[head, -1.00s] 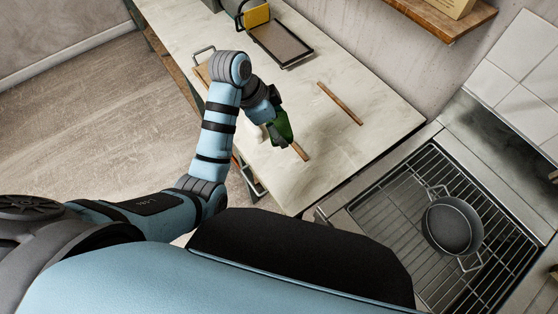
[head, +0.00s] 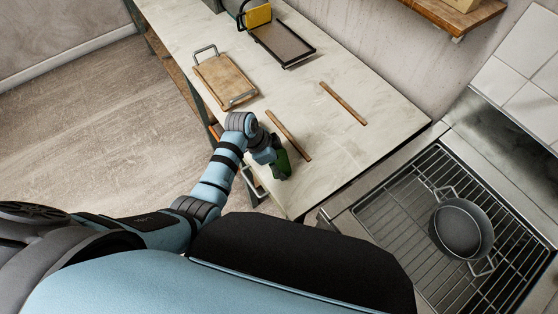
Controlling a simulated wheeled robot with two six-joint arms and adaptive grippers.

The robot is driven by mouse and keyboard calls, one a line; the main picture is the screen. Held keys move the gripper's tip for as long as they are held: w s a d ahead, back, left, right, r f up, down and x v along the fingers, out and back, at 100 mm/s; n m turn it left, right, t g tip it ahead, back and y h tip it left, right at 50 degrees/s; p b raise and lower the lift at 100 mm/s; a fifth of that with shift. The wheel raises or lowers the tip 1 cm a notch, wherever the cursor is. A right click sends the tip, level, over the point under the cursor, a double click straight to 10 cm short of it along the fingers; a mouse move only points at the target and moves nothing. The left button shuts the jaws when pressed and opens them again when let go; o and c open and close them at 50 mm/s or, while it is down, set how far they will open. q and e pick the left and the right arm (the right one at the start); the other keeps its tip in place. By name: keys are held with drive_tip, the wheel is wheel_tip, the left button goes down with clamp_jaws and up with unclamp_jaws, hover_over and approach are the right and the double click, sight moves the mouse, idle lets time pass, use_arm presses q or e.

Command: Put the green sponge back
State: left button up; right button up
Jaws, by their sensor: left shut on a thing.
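The green sponge (head: 281,166) is dark green and sits at the end of my left arm, above the near part of the pale counter. My left gripper (head: 276,158) is shut on it; the fingers are small and partly hidden by the wrist and the sponge. I cannot tell whether the sponge touches the counter. A yellow sponge (head: 258,16) stands in a dark holder (head: 240,17) at the far end of the counter. My right gripper is not in view.
On the counter (head: 330,145) lie two thin wooden strips (head: 288,135) (head: 343,103), a wooden board with metal handles (head: 224,80) and a dark tray (head: 284,44). A dark pot (head: 461,229) stands on the stove grate at right. A wooden shelf (head: 455,15) is above.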

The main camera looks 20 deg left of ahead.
use_arm(q)
drive_tip(key=o, duration=1.1)
drive_tip(key=shift+r, duration=0.35)
drive_tip(key=p+v, duration=0.3)
drive_tip(key=v, duration=0.8)
drive_tip(key=shift+a+r, duration=0.2)
drive_tip(key=shift+r, duration=0.05)
